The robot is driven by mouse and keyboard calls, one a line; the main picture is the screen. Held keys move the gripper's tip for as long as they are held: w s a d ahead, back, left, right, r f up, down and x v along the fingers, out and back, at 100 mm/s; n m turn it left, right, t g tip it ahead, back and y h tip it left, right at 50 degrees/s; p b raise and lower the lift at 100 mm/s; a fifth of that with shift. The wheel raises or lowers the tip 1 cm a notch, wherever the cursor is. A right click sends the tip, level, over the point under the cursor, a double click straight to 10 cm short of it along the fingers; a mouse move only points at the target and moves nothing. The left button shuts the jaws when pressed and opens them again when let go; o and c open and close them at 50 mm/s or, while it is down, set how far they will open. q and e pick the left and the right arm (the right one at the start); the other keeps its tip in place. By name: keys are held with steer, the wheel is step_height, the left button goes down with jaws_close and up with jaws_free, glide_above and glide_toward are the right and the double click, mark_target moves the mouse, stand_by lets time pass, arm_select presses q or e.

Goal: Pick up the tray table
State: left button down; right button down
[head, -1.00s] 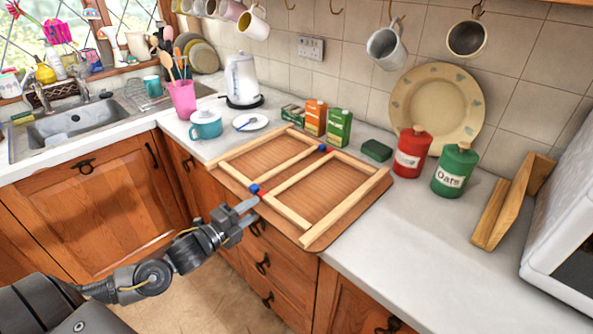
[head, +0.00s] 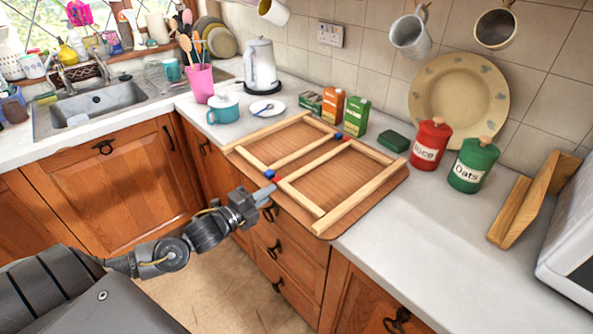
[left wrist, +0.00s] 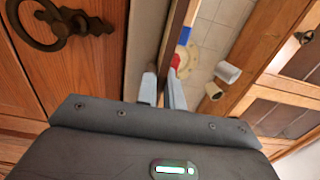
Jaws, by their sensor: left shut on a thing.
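The tray table (head: 345,172) lies upside down on the white worktop, a brown wooden board with pale wooden leg frames folded flat on it and small blue and red joint pieces. Its front edge reaches the worktop's front edge. My left gripper (head: 268,189) is at the middle of that front edge, beside the near blue and red pieces. In the left wrist view its two fingers (left wrist: 162,88) stand either side of the brown board (left wrist: 175,40), shut on it. The fingertips are small in the head view. My right gripper is not in view.
Cartons (head: 331,105), a green sponge (head: 393,141), a red Rice jar (head: 430,144) and a green Oats jar (head: 473,165) stand behind the tray table. A teal pot (head: 223,109) and saucer (head: 267,108) are at its left. Worktop (head: 430,235) to its right is clear.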

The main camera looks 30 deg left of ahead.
arm_select(q)
steer(key=shift+r, duration=0.3)
